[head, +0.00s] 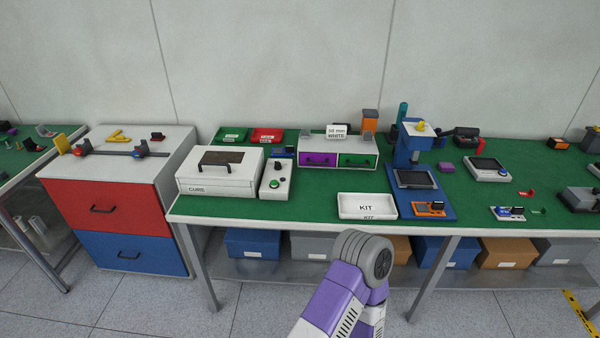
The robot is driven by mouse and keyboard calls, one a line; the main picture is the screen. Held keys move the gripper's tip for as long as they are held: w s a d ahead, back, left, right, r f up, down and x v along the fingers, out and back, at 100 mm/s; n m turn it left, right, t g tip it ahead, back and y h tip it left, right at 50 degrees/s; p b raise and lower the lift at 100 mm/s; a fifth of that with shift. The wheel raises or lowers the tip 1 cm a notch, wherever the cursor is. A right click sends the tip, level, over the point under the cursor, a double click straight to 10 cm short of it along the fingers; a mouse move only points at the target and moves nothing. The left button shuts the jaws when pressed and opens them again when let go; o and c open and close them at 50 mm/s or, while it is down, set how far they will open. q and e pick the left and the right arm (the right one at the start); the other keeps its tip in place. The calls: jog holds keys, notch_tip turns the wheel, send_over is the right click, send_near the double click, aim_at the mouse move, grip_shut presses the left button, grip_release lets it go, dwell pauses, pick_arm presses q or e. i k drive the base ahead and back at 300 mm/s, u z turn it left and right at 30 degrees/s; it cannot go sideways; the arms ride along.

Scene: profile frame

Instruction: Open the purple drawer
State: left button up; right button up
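The purple drawer (320,159) is the left front of a small white two-drawer cabinet (337,142) on the green bench top. It looks shut, flush with the cabinet, and has a dark handle. A green drawer (357,160) sits beside it on the right and also looks shut. A purple and white arm link of mine rises at the bottom centre, in front of the bench and well apart from the drawer. Neither of my grippers is in view.
A white KIT tray (367,206) lies in front of the cabinet to the right. A control box with a green button (275,180) and a white CUBE box (220,172) stand to the left. A blue press (411,150) stands right. Green surface before the purple drawer is clear.

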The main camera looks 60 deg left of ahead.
aim_at(306, 159)
jog(key=u, duration=1.4)
